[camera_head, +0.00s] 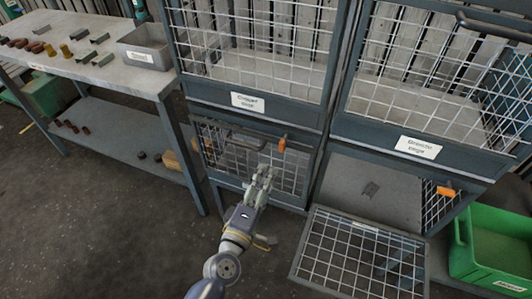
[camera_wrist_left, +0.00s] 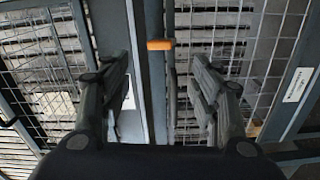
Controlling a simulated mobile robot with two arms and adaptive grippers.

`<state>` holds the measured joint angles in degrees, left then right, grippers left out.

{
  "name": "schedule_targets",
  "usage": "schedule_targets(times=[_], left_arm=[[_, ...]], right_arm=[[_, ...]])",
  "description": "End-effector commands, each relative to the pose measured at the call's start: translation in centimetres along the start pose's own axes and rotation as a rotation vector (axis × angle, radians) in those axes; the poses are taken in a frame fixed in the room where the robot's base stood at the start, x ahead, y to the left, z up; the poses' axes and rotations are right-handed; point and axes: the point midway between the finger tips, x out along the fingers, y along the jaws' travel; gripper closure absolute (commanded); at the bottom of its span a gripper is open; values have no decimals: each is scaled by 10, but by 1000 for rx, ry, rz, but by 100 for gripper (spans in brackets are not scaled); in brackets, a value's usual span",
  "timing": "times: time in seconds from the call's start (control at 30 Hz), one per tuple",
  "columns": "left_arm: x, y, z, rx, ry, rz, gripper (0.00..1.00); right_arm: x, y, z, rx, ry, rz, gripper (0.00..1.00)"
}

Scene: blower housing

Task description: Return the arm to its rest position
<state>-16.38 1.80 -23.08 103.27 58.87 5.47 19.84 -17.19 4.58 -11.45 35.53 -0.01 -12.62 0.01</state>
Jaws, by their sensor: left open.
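My left gripper (camera_head: 262,180) is in front of the lower left mesh door (camera_head: 290,178) of the cabinet in the head view. In the left wrist view the two fingers of my left gripper (camera_wrist_left: 155,90) stand wide apart with nothing between them. Beyond them are a dark cabinet post and an orange latch (camera_wrist_left: 160,44). The lower left door looks shut, with a dark handle (camera_head: 246,140) and an orange latch (camera_head: 282,145) near its top. My right gripper does not show in either view.
The lower right door (camera_head: 360,262) hangs open and flat, sticking out low beside my left arm. A green crate (camera_head: 462,245) stands at the right. A workbench (camera_head: 80,72) with loose parts and a grey bin (camera_head: 146,48) stands at the left. The floor (camera_head: 90,230) at the lower left is clear.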

Motion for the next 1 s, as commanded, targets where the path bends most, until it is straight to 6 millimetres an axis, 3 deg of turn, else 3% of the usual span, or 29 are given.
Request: schedule_targets(times=[0.17, 0.27, 0.37, 0.47, 0.6, 0.77, 0.9, 1.0], left_arm=[[0, -1, 0, 1, 0, -1, 43], [-1, -15, 2, 34, -9, -29, 43], [-8, -56, 6, 126, -38, -110, 43], [-25, -121, 11, 273, -96, -237, 43], [-70, -219, 15, 491, -219, -434, 43], [-145, -317, 14, 704, -396, -645, 43], [-228, -386, 8, 860, -583, -815, 43], [-294, -424, 3, 951, -731, -924, 43]], right_arm=[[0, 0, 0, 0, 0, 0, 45], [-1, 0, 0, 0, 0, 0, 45], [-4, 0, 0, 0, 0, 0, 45], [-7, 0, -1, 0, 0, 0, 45], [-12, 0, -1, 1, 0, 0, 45], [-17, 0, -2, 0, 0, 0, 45], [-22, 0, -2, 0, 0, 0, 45], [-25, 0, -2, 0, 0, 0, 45]])
